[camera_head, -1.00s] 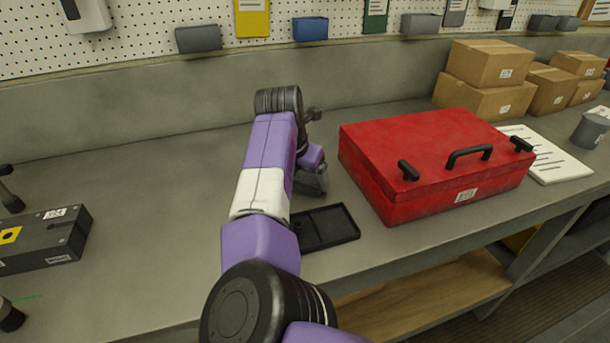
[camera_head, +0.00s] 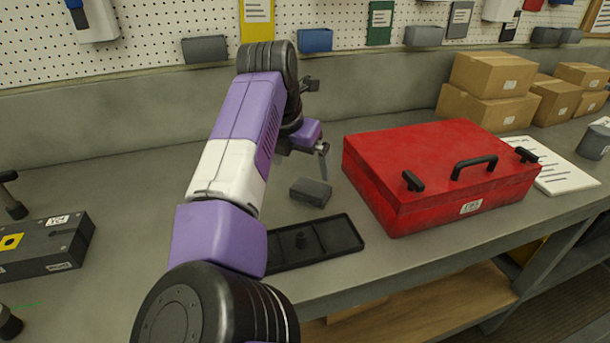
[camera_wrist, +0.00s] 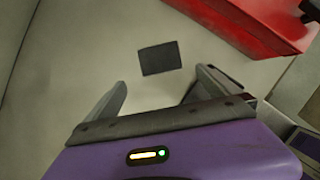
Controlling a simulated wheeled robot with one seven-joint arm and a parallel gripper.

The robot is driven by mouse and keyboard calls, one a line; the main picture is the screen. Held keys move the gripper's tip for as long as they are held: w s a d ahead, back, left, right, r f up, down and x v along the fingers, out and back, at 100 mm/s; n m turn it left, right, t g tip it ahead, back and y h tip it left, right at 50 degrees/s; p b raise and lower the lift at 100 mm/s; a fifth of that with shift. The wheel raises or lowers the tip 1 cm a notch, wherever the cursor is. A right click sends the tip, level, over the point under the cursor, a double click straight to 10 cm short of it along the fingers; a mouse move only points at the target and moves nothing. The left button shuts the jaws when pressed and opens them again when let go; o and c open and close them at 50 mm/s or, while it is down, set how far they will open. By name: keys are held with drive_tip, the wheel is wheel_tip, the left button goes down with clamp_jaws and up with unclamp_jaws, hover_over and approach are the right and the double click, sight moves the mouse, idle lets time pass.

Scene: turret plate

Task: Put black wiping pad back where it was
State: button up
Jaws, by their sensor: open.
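The black wiping pad (camera_head: 310,192) lies flat on the grey workbench, just behind the black tray and left of the red toolbox. In the wrist view the pad (camera_wrist: 160,58) is a dark block on the bare bench, beyond the fingertips and apart from them. My gripper (camera_head: 306,150) is above the bench, higher than the pad. The wrist view shows my gripper (camera_wrist: 160,84) with its fingers spread and nothing between them. My arm hides the tray's left end.
The red toolbox (camera_head: 440,165) stands close on the right. A dark grey block device (camera_head: 40,247) sits at the far left. Cardboard boxes (camera_head: 490,75) and a white paper sheet (camera_head: 550,170) are at the right. The bench left of my arm is mostly clear.

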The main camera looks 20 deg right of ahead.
drive_tip(key=shift+v, duration=1.05)
drive_tip(key=shift+w, duration=0.1)
